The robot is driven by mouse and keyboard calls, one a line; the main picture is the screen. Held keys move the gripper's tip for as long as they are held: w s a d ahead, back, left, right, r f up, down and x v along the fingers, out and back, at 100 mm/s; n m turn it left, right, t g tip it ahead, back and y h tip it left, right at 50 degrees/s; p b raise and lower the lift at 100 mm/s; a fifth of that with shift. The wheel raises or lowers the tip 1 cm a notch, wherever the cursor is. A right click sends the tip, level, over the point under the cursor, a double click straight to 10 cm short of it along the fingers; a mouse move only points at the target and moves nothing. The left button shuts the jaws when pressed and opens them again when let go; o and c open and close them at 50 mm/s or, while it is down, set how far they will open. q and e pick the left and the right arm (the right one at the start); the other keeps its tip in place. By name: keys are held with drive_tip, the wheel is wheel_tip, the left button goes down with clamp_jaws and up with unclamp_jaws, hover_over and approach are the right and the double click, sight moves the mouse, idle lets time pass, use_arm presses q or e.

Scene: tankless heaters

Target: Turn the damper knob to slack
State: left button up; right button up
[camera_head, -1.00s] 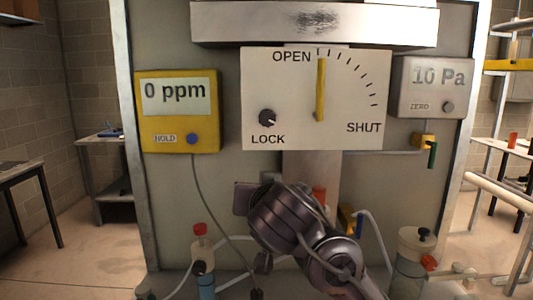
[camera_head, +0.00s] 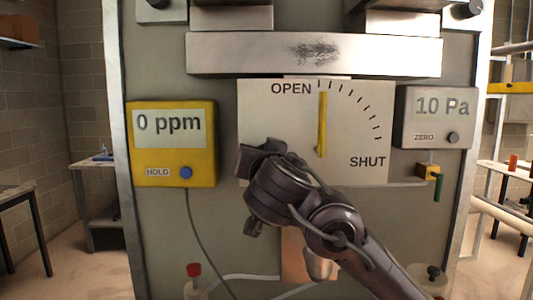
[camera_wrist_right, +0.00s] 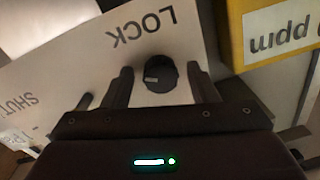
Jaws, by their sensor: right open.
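The black damper knob (camera_wrist_right: 160,74) sits on the white damper plate (camera_head: 350,130) beside the LOCK label, seen in the right wrist view. In the head view my right gripper (camera_head: 262,152) hides the knob and its label. In the wrist view the right gripper (camera_wrist_right: 160,88) is open, with the knob framed between its two fingers; contact cannot be told. The yellow damper lever (camera_head: 322,122) stands upright near the OPEN end of the scale. My left gripper is not in view.
A yellow ppm meter (camera_head: 172,145) reading 0 hangs left of the plate, close to my right gripper. A grey gauge (camera_head: 435,117) reading 10 Pa is on the right. A metal ledge (camera_head: 315,55) crosses above the plate. A green-handled valve (camera_head: 437,185) sits lower right.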

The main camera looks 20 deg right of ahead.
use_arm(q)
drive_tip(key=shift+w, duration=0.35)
use_arm(e)
drive_tip(key=c, duration=1)
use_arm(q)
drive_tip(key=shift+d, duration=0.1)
use_arm(e)
drive_tip(key=shift+o, duration=0.2)
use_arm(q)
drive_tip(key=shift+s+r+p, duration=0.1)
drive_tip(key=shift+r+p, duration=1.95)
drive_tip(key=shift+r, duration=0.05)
use_arm(e)
drive_tip(key=shift+r+n+g+h, duration=0.1)
drive_tip(key=shift+n+g+h, duration=0.15)
drive_tip(key=shift+n, duration=5)
drive_tip(key=shift+r+n+g+h, duration=0.1)
drive_tip(key=shift+n+g+h, duration=0.15)
drive_tip(key=shift+n, duration=5)
drive_tip(key=shift+f, duration=0.15)
drive_tip(key=o, duration=1)
drive_tip(key=shift+c, duration=0.2)
